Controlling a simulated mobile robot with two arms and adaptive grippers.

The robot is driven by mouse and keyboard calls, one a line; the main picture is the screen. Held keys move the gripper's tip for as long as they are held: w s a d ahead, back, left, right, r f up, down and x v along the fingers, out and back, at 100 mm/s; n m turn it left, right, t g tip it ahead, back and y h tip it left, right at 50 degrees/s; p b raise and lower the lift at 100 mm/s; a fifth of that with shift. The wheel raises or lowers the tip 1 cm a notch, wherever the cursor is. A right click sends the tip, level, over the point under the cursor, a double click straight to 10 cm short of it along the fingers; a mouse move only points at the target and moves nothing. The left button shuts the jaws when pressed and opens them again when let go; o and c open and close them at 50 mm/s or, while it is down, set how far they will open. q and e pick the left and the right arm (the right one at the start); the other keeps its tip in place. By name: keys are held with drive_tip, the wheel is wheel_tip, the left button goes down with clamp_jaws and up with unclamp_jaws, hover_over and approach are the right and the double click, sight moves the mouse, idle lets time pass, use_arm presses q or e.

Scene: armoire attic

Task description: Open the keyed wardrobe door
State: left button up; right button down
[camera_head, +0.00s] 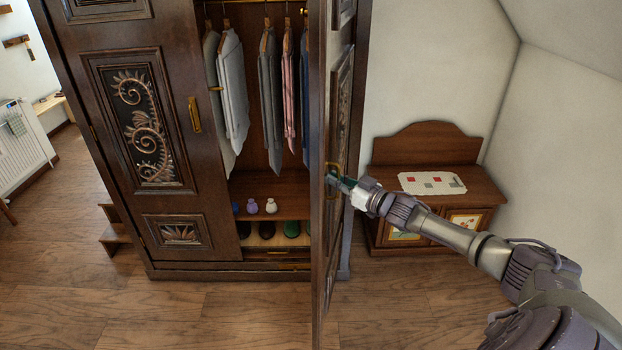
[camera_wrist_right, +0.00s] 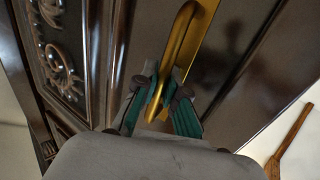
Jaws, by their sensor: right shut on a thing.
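The dark carved wardrobe (camera_head: 180,240) stands with its right door (camera_head: 318,120) swung wide open toward me, seen nearly edge-on in the head view. My right gripper (camera_head: 338,183) is at the outer face of this door, on its brass handle (camera_head: 331,168). In the right wrist view, the teal fingers of my right gripper (camera_wrist_right: 160,108) are shut around the lower part of the brass handle (camera_wrist_right: 180,40). A brass plate lies behind the handle. The left door (camera_head: 130,120) is closed and has its own brass handle (camera_head: 194,114). I see no key. My left gripper is not in view.
Inside hang several clothes (camera_head: 232,90), with small figures and shoes below. A low wooden cabinet (camera_head: 480,182) with a cloth on top stands right of the wardrobe. A radiator (camera_head: 20,150) is at far left. The wood floor (camera_head: 220,320) in front is clear.

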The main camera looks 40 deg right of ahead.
drive_tip(key=s+d+n+g+y+b, duration=0.1)
drive_tip(key=s+d+n+y+b, duration=0.1)
drive_tip(key=s+d, duration=0.6)
drive_tip(key=shift+s+d+y+b, duration=0.15)
drive_tip(key=shift+d+y+b, duration=0.55)
drive_tip(key=shift+d+b, duration=0.45)
drive_tip(key=shift+r, duration=0.1)
drive_tip(key=c, duration=1.2)
unclamp_jaws()
drive_tip(key=shift+s+r, duration=0.1)
drive_tip(key=shift+s, duration=0.05)
